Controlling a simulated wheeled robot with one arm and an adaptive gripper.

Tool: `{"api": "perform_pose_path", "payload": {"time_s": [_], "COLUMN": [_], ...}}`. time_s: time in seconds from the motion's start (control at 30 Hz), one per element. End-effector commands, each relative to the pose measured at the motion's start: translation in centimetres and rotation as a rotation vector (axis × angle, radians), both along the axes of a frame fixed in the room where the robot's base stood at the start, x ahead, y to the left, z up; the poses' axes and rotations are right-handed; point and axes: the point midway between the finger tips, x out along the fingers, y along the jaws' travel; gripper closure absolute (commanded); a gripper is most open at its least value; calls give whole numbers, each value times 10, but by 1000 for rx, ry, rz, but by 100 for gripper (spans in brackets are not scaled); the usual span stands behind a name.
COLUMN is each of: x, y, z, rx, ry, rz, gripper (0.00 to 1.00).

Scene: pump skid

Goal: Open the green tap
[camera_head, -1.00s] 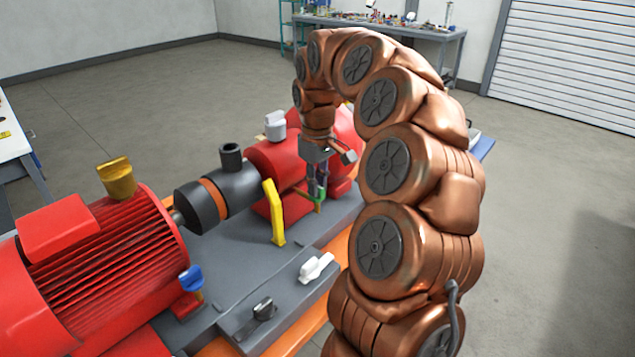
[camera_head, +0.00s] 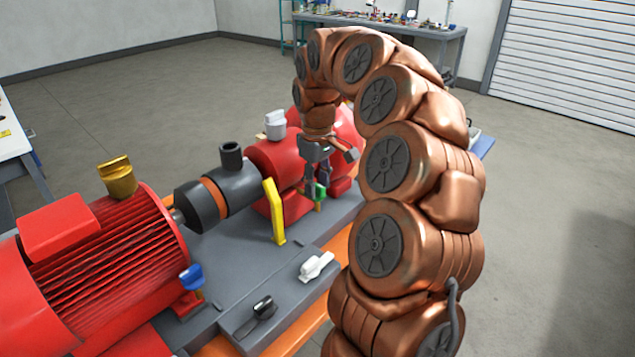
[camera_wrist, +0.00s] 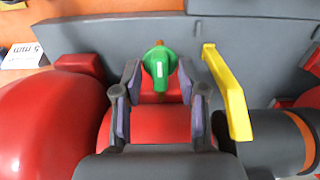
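The green tap (camera_head: 319,193) stands on the far part of the grey skid base, beside the red pump. In the wrist view the green tap (camera_wrist: 159,62) is near the centre, its green handle lying up and down the picture with a pale mark on it. My gripper (camera_head: 316,190) is pointed down at the tap. In the wrist view my gripper (camera_wrist: 158,78) is open, one finger on each side of the handle, with gaps visible between them. The lower part of the tap is partly hidden by the fingers in the head view.
A yellow bracket (camera_head: 274,212) rises close beside the tap, right of the fingers in the wrist view. The red pump (camera_head: 278,165) is behind it. A blue tap (camera_head: 190,277), a white switch (camera_head: 316,266) and a black switch (camera_head: 264,308) are nearer, clear of my gripper.

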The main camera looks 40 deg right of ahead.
Motion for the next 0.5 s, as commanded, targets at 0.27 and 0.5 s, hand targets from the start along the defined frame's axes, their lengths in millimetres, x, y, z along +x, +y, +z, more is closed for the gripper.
{"api": "perform_pose_path", "payload": {"time_s": [0.27,0.5], "x": [0,1], "y": [0,-1], "z": [1,22], "rx": [0,-1], "ry": [0,-2], "rz": [-1,-1], "gripper": [58,58]}}
